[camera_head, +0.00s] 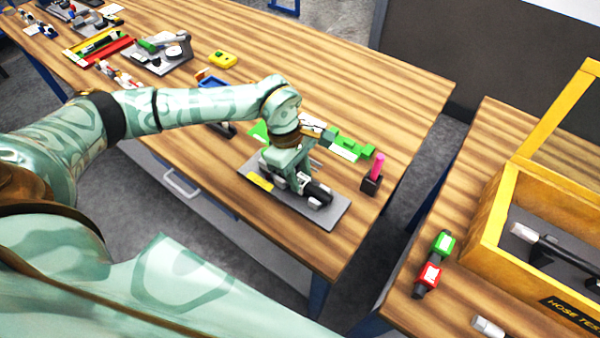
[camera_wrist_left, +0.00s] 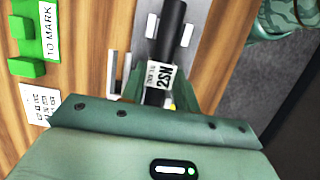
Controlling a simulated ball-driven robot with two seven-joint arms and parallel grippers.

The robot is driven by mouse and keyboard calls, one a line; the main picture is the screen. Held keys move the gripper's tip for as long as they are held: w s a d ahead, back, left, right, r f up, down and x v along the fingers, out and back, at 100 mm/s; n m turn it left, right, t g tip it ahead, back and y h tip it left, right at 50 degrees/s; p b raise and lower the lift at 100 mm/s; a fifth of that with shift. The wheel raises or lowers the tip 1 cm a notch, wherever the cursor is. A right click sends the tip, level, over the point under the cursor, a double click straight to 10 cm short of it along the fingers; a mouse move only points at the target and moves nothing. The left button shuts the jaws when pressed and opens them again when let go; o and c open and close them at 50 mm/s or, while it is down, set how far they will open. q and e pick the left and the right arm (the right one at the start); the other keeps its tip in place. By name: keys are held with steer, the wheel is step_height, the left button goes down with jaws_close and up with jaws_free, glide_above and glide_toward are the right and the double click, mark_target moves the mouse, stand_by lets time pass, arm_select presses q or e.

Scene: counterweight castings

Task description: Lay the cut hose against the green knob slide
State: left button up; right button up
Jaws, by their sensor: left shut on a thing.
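My left gripper (camera_head: 300,180) is shut on a black cut hose (camera_head: 319,191), above a grey plate (camera_head: 333,214) near the bench's front edge. In the left wrist view the hose (camera_wrist_left: 171,28) runs up from between the fingers and carries a white "2SN" label. Light blocks stand beside it. I cannot tell whether the hose touches the plate. A green piece with raised blocks (camera_head: 350,143), probably the green knob slide, lies just behind the plate. Green blocks (camera_wrist_left: 25,67) and a green "TO MARK" strip (camera_wrist_left: 48,32) show at left in the wrist view, apart from the hose.
A pink marker stands in a black holder (camera_head: 371,185) right of the plate. A yellow-framed hose test box (camera_head: 501,215) and red and green fittings (camera_head: 428,278) are on the right bench. A yellow item (camera_head: 222,59) lies further back. The bench's far right is clear.

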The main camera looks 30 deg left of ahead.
arm_select(q)
steer(key=shift+a, duration=0.1)
steer(key=o, duration=1)
steer(key=shift+w+r+p, duration=0.15)
steer(key=shift+r+p, duration=0.5)
steer(key=shift+r, duration=0.25)
steer(key=shift+r+p, duration=2.1)
steer(key=shift+r, duration=0.6)
steer(key=shift+f, duration=0.1)
